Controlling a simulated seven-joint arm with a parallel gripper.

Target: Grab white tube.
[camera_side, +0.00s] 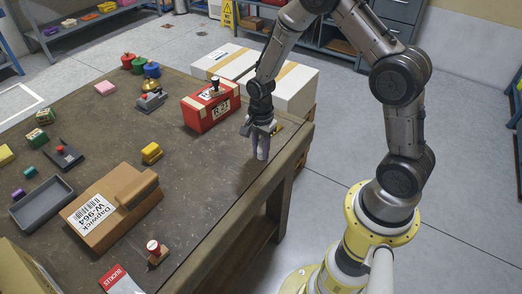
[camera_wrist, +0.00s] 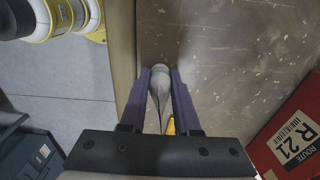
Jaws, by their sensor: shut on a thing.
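My gripper (camera_side: 262,146) hangs fingers-down over the right edge area of the brown worktable. In the wrist view my gripper (camera_wrist: 160,88) is shut on a pale, whitish-grey tube (camera_wrist: 161,76). In the side view the tube is hard to tell from the fingers. I cannot tell whether the tube touches the tabletop.
A red "R 21" box (camera_side: 209,107) stands left of my gripper and also shows in the wrist view (camera_wrist: 297,140). A small yellow thing (camera_wrist: 170,127) is partly hidden behind my gripper. The brown carton (camera_side: 112,205) is farther left. The table's right edge (camera_side: 235,218) is close.

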